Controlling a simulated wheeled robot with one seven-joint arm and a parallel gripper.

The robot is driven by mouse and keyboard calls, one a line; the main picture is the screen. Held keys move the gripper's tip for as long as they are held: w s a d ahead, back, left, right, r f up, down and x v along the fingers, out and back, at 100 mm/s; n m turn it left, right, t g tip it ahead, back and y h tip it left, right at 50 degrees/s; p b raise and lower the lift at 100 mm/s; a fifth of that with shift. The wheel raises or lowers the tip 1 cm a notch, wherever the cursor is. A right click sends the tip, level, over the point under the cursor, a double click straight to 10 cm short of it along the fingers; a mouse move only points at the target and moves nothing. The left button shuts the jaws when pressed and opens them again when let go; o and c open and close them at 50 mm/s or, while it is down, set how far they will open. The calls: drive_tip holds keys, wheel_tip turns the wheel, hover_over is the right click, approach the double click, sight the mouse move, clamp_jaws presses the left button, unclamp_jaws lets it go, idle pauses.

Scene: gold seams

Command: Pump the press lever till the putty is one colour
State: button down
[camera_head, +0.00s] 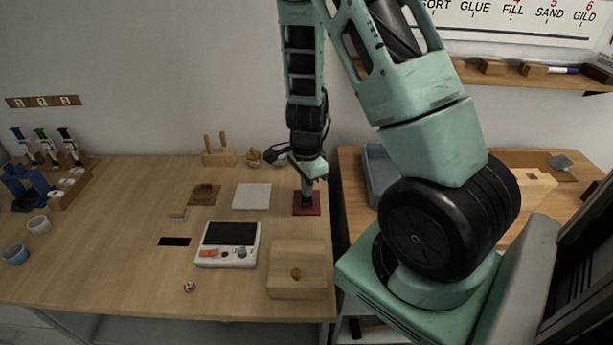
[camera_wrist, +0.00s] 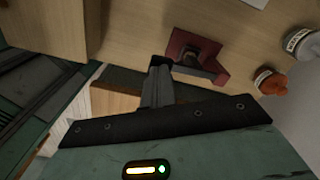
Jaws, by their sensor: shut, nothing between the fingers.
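The small dark red press (camera_head: 306,209) stands near the right edge of the left workbench, partly hidden by my gripper. In the wrist view the red press (camera_wrist: 179,43) shows a dark, lever-like part (camera_wrist: 195,64) at its middle. My gripper (camera_head: 308,196) reaches down over the press in the head view. In the wrist view its dark fingers (camera_wrist: 159,68) are shut and empty, close beside the press; I cannot tell whether they touch the lever. I cannot make out the putty or its colour.
A white device (camera_head: 228,258) with a dark screen and a wooden block (camera_head: 297,290) lie in front of the press. A white tile (camera_head: 252,196) lies to its left. Jars with white (camera_wrist: 297,42) and orange (camera_wrist: 271,84) contents stand near it. A gap separates the right bench.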

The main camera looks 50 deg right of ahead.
drive_tip(key=shift+f+b, duration=0.6)
drive_tip(key=shift+f, duration=0.2)
idle(0.8)
drive_tip(key=shift+r+p, duration=0.8)
drive_tip(key=shift+f+b, duration=0.55)
drive_tip(key=shift+f, duration=0.2)
idle(1.0)
drive_tip(key=shift+r+p, duration=0.7)
drive_tip(key=shift+r, duration=0.05)
drive_tip(key=shift+f+b, duration=0.55)
drive_tip(key=shift+f, duration=0.2)
idle(0.9)
